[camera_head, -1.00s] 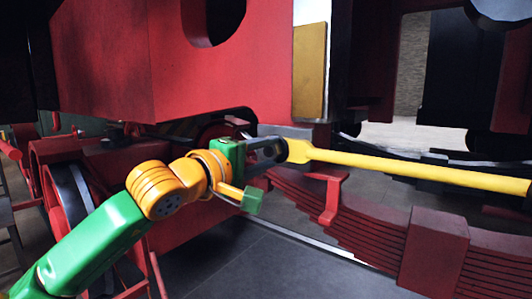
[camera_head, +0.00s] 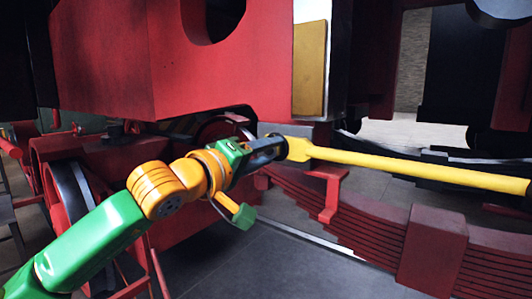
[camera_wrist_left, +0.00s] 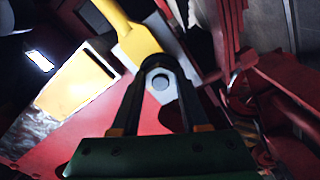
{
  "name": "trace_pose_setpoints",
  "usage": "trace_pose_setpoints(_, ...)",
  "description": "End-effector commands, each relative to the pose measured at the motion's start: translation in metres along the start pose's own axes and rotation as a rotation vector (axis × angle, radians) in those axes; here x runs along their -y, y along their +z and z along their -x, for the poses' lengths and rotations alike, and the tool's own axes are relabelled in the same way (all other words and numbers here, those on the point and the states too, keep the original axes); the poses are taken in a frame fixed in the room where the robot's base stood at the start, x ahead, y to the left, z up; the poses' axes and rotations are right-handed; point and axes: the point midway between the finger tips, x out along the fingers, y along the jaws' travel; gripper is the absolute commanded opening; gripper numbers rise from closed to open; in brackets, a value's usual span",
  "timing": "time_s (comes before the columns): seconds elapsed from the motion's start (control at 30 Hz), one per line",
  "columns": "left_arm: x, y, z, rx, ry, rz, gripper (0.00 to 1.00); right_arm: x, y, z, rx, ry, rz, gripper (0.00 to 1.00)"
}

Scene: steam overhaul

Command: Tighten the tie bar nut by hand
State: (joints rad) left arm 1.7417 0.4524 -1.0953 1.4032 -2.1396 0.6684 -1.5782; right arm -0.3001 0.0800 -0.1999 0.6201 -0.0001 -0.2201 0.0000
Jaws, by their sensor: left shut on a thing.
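The yellow tie bar (camera_head: 415,172) runs from the right edge to a forked yellow end near the middle of the head view. My left gripper (camera_head: 279,148) is at that end, its dark fingers pointing right. In the left wrist view, the gripper (camera_wrist_left: 160,66) has its two fingers closed in on the tie bar nut (camera_wrist_left: 160,77), a light grey piece with a round stud end in it. The yellow bar end (camera_wrist_left: 138,42) is just beyond the fingertips. In the head view the fingers mostly hide the nut. My right gripper is not in view.
A red leaf spring (camera_head: 345,222) lies below the bar, with a red bracket (camera_head: 329,190) on top. A large red frame (camera_head: 205,70) hangs above my left arm, and a wheel (camera_head: 72,195) stands at the left. The dark floor (camera_head: 265,270) is clear.

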Motion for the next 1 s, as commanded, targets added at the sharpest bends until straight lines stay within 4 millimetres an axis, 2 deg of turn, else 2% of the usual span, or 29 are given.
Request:
trace_pose_setpoints(0.2, 0.003, 0.002, -0.001, 0.005, -0.008, 0.000, 0.00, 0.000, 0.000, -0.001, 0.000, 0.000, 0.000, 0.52)
trace_pose_setpoints(0.23, 0.003, 0.002, -0.001, 0.005, -0.008, 0.000, 0.47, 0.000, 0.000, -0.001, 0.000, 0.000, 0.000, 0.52)
trace_pose_setpoints(0.33, 0.003, 0.002, -0.001, 0.004, -0.007, 0.001, 0.74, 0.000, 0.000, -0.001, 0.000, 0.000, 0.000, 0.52)
trace_pose_setpoints(0.67, 0.003, 0.002, 0.003, 0.001, -0.003, 0.001, 0.75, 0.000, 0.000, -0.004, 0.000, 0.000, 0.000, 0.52)
trace_pose_setpoints(0.8, 0.007, 0.003, 0.031, -0.002, -0.001, -0.001, 0.75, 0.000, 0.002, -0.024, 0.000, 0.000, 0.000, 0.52)
trace_pose_setpoints(1.0, 0.004, 0.002, 0.066, 0.001, -0.003, 0.001, 0.75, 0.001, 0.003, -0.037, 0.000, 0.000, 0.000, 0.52)
